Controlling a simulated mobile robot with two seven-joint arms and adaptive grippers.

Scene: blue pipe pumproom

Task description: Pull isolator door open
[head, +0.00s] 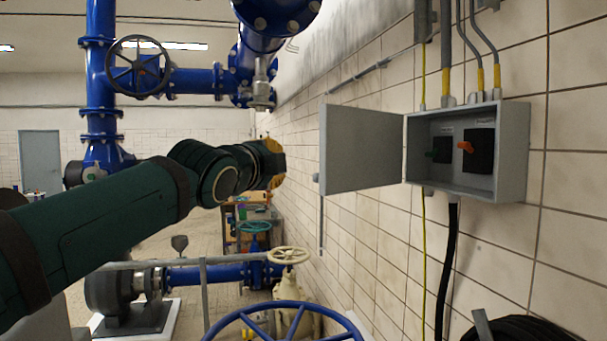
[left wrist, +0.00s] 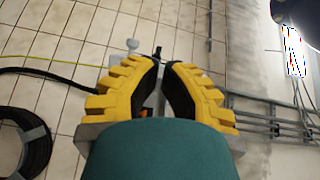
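The isolator is a grey wall box (head: 513,153) on the tiled wall at the right of the head view. Its grey door (head: 362,149) stands swung out to the left, so the box's inside shows, with an orange handle (head: 466,147) and a dark green one (head: 441,150). A small knob is at the door's left edge. In the left wrist view my left gripper (left wrist: 164,65) shows yellow fingers with a narrow gap and nothing held. My right gripper is out of view.
A black cable (head: 446,270) and a yellow one hang below the box. A black coil (head: 522,329) is at the lower right. A blue handwheel (head: 290,322), a cream handwheel (head: 289,255) and blue pipes (head: 100,70) stand left of the wall.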

